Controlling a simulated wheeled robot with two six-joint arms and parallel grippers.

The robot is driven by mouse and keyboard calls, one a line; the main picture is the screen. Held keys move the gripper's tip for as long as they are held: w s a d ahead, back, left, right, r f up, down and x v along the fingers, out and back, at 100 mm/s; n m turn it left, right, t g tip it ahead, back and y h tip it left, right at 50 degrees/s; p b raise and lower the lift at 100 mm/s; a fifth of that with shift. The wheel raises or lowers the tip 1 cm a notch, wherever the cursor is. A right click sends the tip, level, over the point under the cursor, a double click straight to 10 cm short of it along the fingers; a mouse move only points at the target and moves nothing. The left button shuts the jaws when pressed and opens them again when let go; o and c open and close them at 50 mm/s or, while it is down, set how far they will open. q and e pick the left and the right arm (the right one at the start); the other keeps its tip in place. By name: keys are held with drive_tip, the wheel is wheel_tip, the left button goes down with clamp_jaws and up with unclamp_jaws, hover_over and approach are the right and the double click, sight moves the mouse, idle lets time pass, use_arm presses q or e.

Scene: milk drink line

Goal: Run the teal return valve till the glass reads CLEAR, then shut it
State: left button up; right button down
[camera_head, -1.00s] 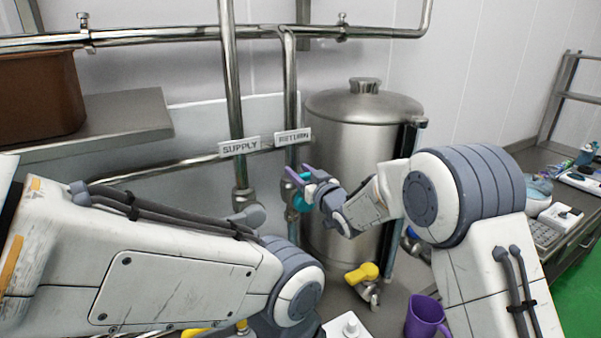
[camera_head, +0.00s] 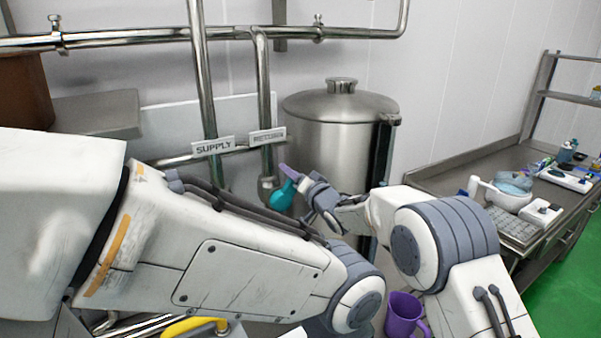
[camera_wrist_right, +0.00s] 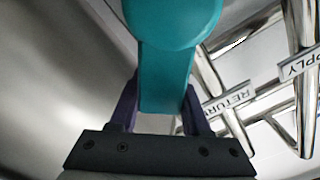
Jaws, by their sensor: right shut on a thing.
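The teal return valve handle (camera_head: 281,196) sits on the vertical pipe below the RETURN sign (camera_head: 267,136). My right gripper (camera_head: 294,181) is at this handle, its purple fingers on either side. In the right wrist view the teal handle (camera_wrist_right: 166,75) fills the top middle, and my right gripper (camera_wrist_right: 162,108) is shut on its narrow lower part. My left arm crosses the front of the head view, but its gripper is not in view. I cannot make out the glass or any CLEAR reading.
The SUPPLY sign (camera_head: 213,146) and its pipe stand left of the return pipe. A lidded steel tank (camera_head: 335,130) stands behind my right gripper. A purple mug (camera_head: 403,314) is between my arms at the front. A yellow handle (camera_head: 194,326) shows below my left arm.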

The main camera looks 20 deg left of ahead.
wheel_tip(320, 180, down, 6)
drive_tip(key=w+d+m, duration=0.1)
drive_tip(key=w+m, duration=0.1)
drive_tip(key=m, duration=0.7)
drive_tip(key=shift+d+m+b, duration=0.3)
drive_tip(key=shift+m+b, duration=0.05)
drive_tip(key=shift+m, duration=0.05)
drive_tip(key=shift+f, duration=0.1)
drive_tip(key=shift+c, duration=1.8)
unclamp_jaws()
drive_tip(key=shift+d, duration=0.1)
